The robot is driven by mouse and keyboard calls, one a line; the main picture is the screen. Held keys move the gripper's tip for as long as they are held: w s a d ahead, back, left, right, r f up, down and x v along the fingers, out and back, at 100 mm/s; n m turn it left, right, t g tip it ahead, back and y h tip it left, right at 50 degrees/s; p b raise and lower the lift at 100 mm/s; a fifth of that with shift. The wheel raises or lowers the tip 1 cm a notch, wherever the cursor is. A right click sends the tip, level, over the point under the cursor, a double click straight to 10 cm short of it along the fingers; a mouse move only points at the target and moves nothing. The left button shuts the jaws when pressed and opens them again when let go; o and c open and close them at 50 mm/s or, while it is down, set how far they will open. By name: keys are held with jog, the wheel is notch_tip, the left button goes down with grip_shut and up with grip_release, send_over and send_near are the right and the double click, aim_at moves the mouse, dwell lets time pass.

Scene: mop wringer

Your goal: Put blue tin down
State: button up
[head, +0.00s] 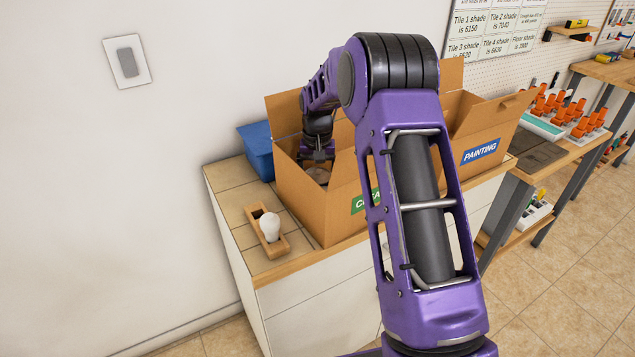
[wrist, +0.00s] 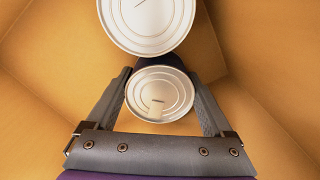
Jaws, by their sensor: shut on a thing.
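My gripper (wrist: 160,100) is inside the left cardboard box (head: 300,205), which has a green label partly hidden by my arm. Its fingers are shut on a tin, the blue tin (wrist: 160,93), whose round silver lid faces the wrist camera; only a sliver of its dark side shows. A second, larger-looking tin lid (wrist: 148,18) is just beyond it in the wrist view, cut off by the top edge. In the head view my gripper (head: 318,156) is low between the box flaps. Whether the held tin touches the box floor cannot be told.
A second cardboard box (head: 487,125) labelled PAINTING stands to the right. A blue container (head: 257,150) is behind the left box. A wooden holder with a white bulb-like object (head: 269,226) is on the tiled counter (head: 228,182). Box walls surround my gripper closely.

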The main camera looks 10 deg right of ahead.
aim_at(317, 176)
jog(key=shift+f, duration=0.15)
jog(key=o, duration=1.3)
notch_tip(317, 176, up, 12)
jog(key=shift+r+p, duration=0.15)
jog(key=shift+p, duration=0.25)
